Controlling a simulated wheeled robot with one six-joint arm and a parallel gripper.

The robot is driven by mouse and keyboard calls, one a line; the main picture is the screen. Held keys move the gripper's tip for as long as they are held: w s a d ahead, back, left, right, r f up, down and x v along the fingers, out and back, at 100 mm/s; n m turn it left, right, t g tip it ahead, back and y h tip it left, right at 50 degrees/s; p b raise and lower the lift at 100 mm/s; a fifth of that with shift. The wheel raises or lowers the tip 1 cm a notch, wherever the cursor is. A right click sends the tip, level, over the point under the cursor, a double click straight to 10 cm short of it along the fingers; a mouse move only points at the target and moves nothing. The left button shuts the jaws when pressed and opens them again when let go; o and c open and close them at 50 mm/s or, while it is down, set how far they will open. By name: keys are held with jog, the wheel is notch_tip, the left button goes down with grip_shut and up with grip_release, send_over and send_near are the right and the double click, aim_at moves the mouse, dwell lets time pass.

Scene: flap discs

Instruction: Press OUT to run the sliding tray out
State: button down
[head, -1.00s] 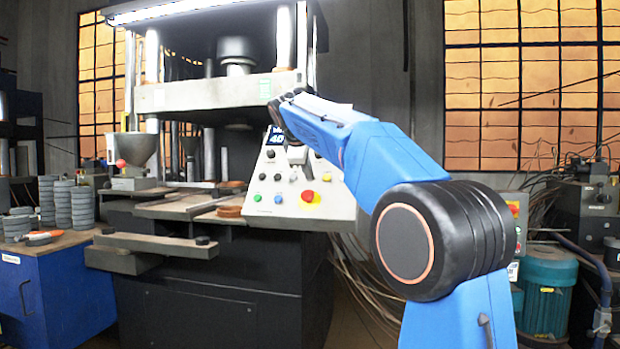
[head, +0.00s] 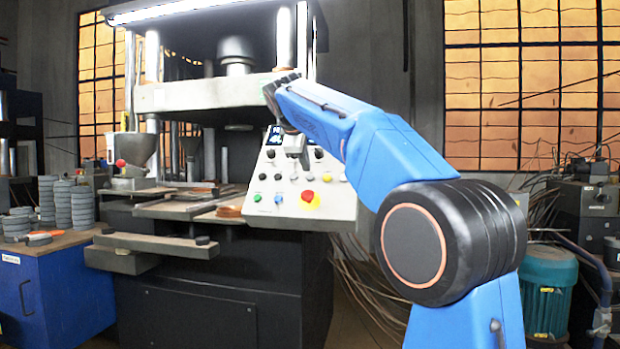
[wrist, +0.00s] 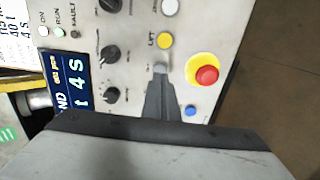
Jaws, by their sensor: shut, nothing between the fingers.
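The control panel (head: 300,207) stands sloped at the front right of the press, with buttons, knobs and a lit display (wrist: 72,85). My gripper (wrist: 160,72) is shut and empty, its fingertips over the panel face between the yellow button (wrist: 165,41) and the blue button (wrist: 191,111). A pale round spot shows at the fingertips; I cannot tell whether they touch it. The red stop button (wrist: 207,75) on its yellow ring is beside them. I cannot read an OUT label. In the head view my gripper (head: 298,162) is in front of the panel. Flat plates (head: 180,208) lie at the press's front.
A blue cabinet (head: 60,285) with stacks of grey discs (head: 82,208) stands at the left. A funnel (head: 136,150) is on the press's left side. A teal motor (head: 549,290) and loose cables are at the right. The space before the panel is open.

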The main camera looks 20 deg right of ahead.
jog(key=v, duration=0.3)
jog(key=shift+s+a+r, duration=0.15)
jog(key=shift+s, duration=0.1)
dwell(0.5)
jog(key=s+a+f+m+g+y, duration=0.1)
jog(key=s+f+m, duration=0.4)
jog(key=s+f, duration=1.7)
jog(key=s+a+f+m+g+y, duration=0.2)
jog(key=s+a+f+m+y, duration=0.1)
jog(key=s+f, duration=1.9)
notch_tip(320, 180, down, 5)
jog(key=m+y, duration=0.1)
jog(key=m, duration=0.1)
jog(key=shift+s+a+m+y, duration=0.4)
jog(key=shift+f, duration=0.1)
